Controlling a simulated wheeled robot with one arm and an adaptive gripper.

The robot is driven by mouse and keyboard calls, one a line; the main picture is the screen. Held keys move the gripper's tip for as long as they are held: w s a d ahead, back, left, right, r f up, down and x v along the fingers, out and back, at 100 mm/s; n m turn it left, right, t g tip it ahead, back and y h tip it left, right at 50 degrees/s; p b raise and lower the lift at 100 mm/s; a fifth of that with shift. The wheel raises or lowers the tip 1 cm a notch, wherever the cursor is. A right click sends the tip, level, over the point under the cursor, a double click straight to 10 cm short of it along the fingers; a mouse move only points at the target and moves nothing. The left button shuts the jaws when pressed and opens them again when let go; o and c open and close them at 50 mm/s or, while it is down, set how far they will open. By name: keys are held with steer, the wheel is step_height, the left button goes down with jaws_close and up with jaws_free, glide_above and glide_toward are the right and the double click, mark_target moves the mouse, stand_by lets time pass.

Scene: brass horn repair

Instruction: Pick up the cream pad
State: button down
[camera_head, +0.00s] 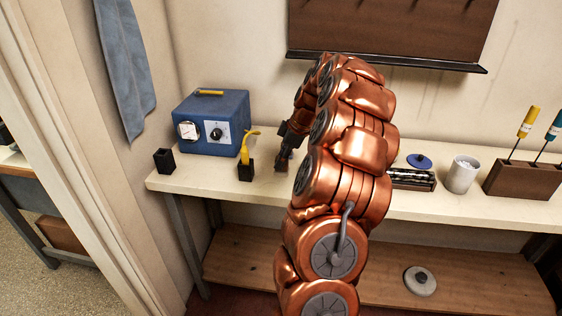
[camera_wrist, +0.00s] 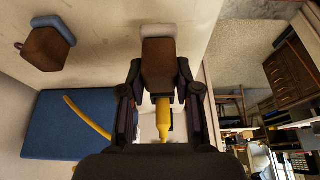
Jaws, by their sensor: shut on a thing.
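The cream pad (camera_wrist: 158,31) is a pale strip at the end of a brown block (camera_wrist: 158,62) in the wrist view. My gripper (camera_wrist: 159,75) is shut on the brown block, one finger on each side, with the cream end beyond the fingertips. In the head view my gripper (camera_head: 285,150) is low over the bench, left of my arm, with the brown block (camera_head: 282,162) at its tips. I cannot tell whether the pad touches the bench. My arm hides part of the bench there.
A similar brown block with a blue-grey pad (camera_wrist: 52,28) stands nearby. The blue box (camera_head: 212,123) and a black holder with a yellow item (camera_head: 247,168) are left of my gripper. A small black cup (camera_head: 164,161) is at the left end. A white cup (camera_head: 461,174) is right.

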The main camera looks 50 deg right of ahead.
steer(key=s+a+b, duration=0.2)
steer(key=s+a, duration=0.2)
steer(key=s, duration=0.2)
steer(key=s+a+r+b, duration=0.1)
steer(key=s+a, duration=0.3)
steer(key=s, duration=0.2)
steer(key=shift+s+r+b, duration=0.2)
steer(key=shift+s+b, duration=0.1)
steer(key=shift+b, duration=0.05)
